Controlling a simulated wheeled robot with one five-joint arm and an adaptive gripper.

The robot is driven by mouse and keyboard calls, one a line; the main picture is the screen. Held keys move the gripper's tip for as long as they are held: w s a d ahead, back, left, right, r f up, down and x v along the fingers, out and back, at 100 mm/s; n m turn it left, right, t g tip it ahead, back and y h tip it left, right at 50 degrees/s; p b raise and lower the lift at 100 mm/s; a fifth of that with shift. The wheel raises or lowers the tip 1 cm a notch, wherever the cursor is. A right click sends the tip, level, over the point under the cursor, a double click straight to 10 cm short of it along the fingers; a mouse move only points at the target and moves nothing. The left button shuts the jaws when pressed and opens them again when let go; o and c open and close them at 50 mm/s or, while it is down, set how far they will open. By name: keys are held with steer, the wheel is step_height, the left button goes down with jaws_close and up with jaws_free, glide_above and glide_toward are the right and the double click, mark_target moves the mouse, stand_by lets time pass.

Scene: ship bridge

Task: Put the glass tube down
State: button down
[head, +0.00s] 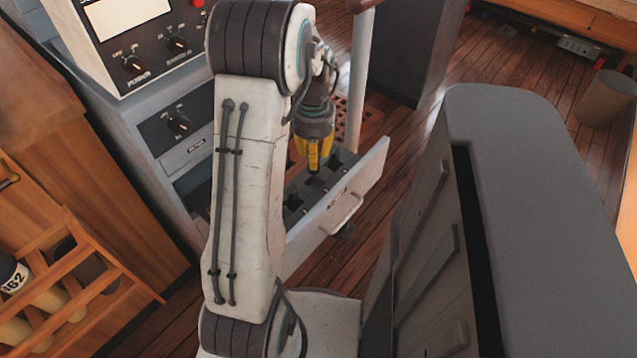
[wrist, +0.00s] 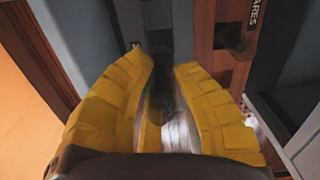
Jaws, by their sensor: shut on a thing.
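My gripper (head: 314,155) has yellow fingers and points down over the open drawer (head: 348,192), above its dark slotted insert (head: 293,202). In the wrist view the yellow fingers (wrist: 162,72) are closed around the glass tube (wrist: 176,130). The tube shows as a dark, see-through body with a pale, shiny part near the palm. Its far end is hard to make out. In the head view the tube is hidden by the fingers, and I cannot tell whether it touches the insert.
A grey console (head: 160,110) with knobs stands left of the drawer. A grey padded cabinet or seat (head: 540,150) fills the right. A wooden rack (head: 70,275) with rolled items is at lower left. A bin (head: 604,100) stands on the plank floor at far right.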

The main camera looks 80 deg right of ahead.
steer(key=shift+f+b, duration=0.85)
steer(key=shift+f, duration=3)
steer(key=shift+f, duration=0.15)
steer(key=c, duration=1.1)
jaws_free()
step_height(320, 180, up, 12)
steer(key=p, duration=0.3)
steer(key=shift+w+r, duration=0.1)
steer(key=shift+r, duration=0.1)
